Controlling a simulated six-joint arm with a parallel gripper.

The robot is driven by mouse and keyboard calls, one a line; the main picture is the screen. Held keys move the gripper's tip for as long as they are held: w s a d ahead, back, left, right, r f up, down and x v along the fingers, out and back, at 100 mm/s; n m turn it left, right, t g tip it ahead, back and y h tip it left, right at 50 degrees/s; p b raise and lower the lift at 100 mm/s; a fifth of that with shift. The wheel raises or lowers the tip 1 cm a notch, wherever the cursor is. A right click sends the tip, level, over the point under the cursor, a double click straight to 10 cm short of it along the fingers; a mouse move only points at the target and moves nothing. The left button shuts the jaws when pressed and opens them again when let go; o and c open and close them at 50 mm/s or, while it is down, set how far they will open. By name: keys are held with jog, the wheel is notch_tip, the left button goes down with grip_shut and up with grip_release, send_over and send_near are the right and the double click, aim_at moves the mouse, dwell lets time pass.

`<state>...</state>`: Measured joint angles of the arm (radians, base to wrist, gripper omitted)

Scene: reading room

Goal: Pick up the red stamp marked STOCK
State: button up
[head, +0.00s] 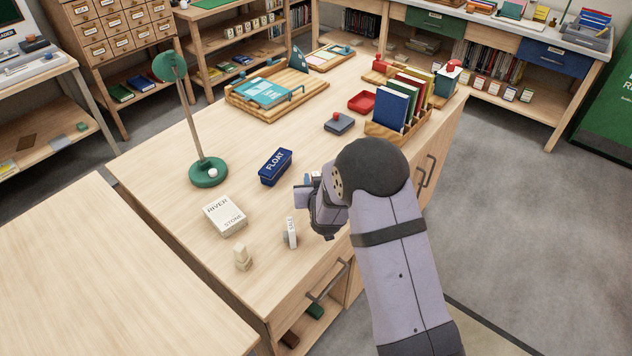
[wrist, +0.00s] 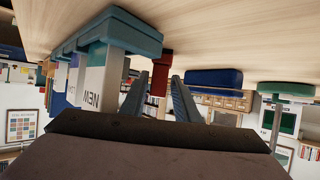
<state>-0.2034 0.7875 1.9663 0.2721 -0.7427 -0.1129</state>
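My gripper (wrist: 160,90) shows in the wrist view as two dark blue-grey fingers standing apart. A red block (wrist: 158,82) appears between and beyond the fingers; no STOCK marking is readable on it, so I cannot confirm that it is the stamp. It looks apart from the fingers. Beside it, at left, is a teal holder (wrist: 112,32) with a white block marked NEW (wrist: 92,88). In the head view my gripper (head: 318,205) is low over the desk's near side, and my arm hides what is behind it.
A blue FLOAT box (head: 275,167), a RIVER STONE box (head: 225,215), a small white block (head: 291,232) and a green lamp (head: 208,172) stand to the left. A dark pad with a red knob (head: 339,123), red tray (head: 362,102) and book rack (head: 378,130) lie beyond.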

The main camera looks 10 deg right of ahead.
jog(key=shift+w, duration=0.2)
grip_shut()
notch_tip(320, 180, up, 10)
jog(key=shift+r+b, duration=0.1)
jog(key=shift+b, duration=0.3)
